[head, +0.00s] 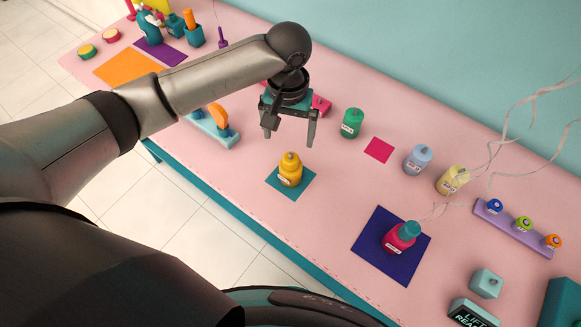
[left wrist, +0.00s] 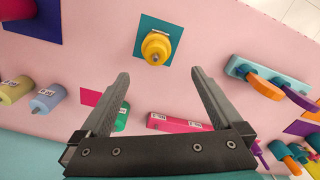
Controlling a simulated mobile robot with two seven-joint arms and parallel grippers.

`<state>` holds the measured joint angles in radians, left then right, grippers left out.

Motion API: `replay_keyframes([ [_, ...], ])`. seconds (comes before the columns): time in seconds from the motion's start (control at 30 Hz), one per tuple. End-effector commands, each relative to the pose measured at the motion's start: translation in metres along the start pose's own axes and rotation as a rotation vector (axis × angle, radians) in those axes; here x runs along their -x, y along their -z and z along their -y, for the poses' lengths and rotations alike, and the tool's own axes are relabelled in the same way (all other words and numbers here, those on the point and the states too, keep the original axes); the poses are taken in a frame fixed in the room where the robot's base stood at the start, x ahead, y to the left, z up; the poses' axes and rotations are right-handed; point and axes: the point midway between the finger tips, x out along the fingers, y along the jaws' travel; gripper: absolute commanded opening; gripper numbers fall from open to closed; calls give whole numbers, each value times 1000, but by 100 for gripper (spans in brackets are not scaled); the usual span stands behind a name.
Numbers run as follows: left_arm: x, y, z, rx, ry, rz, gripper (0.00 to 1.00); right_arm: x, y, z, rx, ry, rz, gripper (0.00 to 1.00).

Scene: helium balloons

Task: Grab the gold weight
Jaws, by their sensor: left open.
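The gold weight (head: 290,170) stands upright on a small teal square mat (head: 272,180) near the table's front edge. In the left wrist view the gold weight (left wrist: 156,48) is near the top middle, beyond the fingertips. My left gripper (head: 289,140) is open and empty, above and a little behind the gold weight in the head view, not touching it. It also shows in the left wrist view (left wrist: 160,78), with its two fingers spread wide apart. My right gripper is not in view.
A green weight (head: 352,123) stands right of my left gripper. A red weight with a teal top (head: 400,237) stands on a navy mat (head: 414,259). Blue (head: 417,160) and yellow (head: 452,180) weights stand further right. A light-blue rack (head: 213,131) lies left.

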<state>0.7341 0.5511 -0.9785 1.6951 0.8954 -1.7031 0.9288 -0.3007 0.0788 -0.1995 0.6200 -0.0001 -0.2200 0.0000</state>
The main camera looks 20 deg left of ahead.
Motion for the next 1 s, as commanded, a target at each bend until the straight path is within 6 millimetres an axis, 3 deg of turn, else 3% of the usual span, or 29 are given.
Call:
replay_keyframes([
  [0.1,-28,-1,0,1,1,2,100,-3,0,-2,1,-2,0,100],
  [0.23,-48,0,0,0,0,-1,100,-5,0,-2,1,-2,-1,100],
  [0.47,-64,-1,-2,-2,0,-1,100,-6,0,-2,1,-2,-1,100],
  [0.8,-108,-7,-6,-1,1,-2,100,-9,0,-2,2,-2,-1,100],
  [1.0,-112,-6,-7,-3,-1,-4,100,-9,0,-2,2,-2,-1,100],
])
